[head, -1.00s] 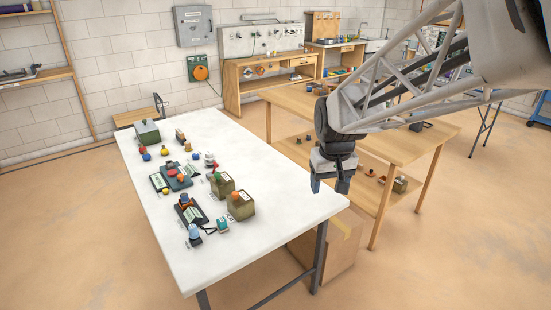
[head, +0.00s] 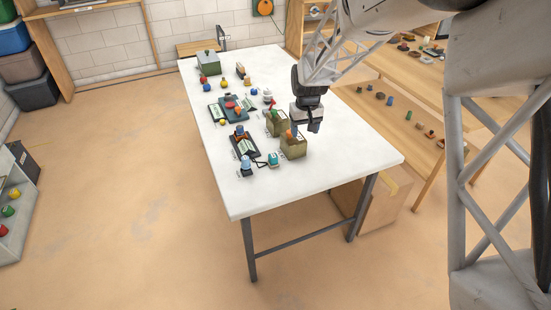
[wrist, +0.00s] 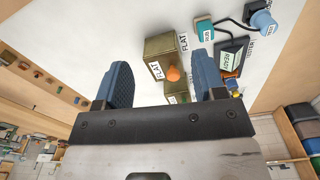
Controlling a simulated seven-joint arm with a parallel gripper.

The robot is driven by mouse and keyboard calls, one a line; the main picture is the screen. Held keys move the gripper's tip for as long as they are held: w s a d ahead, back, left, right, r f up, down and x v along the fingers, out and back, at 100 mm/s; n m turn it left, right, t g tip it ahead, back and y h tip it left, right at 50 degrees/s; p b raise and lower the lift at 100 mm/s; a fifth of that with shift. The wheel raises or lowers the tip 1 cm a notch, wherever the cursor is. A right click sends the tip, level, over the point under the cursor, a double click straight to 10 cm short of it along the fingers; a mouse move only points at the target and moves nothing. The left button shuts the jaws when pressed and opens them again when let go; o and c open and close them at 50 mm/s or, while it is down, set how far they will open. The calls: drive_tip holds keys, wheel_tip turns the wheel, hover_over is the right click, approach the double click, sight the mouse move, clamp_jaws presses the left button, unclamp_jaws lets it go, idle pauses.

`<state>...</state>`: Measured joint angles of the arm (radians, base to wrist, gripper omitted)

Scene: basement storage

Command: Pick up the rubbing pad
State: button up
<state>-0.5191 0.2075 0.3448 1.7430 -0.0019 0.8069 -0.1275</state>
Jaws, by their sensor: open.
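A small teal block (head: 273,159) sits on the white table (head: 330,170) near its front left part. In the wrist view the teal block (wrist: 203,32) has a label beside it that seems to read "RUB", so it looks like the rubbing pad. A dark cord runs near it. My gripper (head: 315,126) is above the table, right of two olive boxes and apart from the teal block. In the wrist view my gripper (wrist: 162,65) is open with nothing between its fingers. The teal block lies beyond the right finger's tip.
A blue-topped item (head: 246,166) and a dark device (head: 243,142) are close to the block. The table's front right is clear.

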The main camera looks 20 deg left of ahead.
drive_tip(key=n, duration=0.2)
hover_over(273, 155)
wheel_tip(273, 155, down, 11)
drive_tip(key=shift+r, duration=0.2)
drive_tip(key=shift+f, duration=1.3)
drive_tip(key=shift+f, duration=2.55)
drive_tip(key=c, duration=1.1)
